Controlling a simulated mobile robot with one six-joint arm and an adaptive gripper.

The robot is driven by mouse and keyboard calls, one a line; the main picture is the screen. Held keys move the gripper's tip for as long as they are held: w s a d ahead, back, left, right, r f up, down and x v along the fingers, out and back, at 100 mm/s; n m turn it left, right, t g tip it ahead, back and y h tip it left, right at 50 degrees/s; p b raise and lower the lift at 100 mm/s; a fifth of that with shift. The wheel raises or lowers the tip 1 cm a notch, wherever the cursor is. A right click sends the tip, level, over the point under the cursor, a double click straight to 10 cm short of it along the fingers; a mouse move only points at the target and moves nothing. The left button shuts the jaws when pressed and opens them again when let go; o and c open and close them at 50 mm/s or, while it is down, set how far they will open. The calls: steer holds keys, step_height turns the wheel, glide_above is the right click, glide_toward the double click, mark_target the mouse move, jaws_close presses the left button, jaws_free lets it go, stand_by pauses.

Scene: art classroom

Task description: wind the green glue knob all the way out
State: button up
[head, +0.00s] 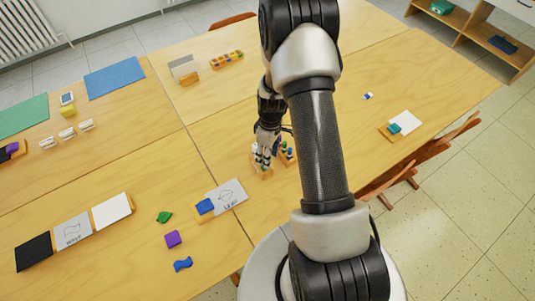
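My gripper (266,150) points down over the wooden table, at a small cluster of upright pieces. Small white and blue pieces stand in a wooden holder (266,174) right under and beside its fingers. A second wooden holder (291,161) with small blue and green pieces (285,148) stands just to the right. I cannot tell which of these small pieces is the green glue knob. The fingers overlap the pieces, so whether they are shut on one is too small to see.
A card with a blue piece (205,206) lies nearer me. Loose green (164,217), purple (173,239) and blue (183,264) pieces lie to its left. A white card on a wooden block (405,122) is at right. My arm hides part of the table.

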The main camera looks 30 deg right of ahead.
jaws_close()
steer(key=shift+m, duration=0.3)
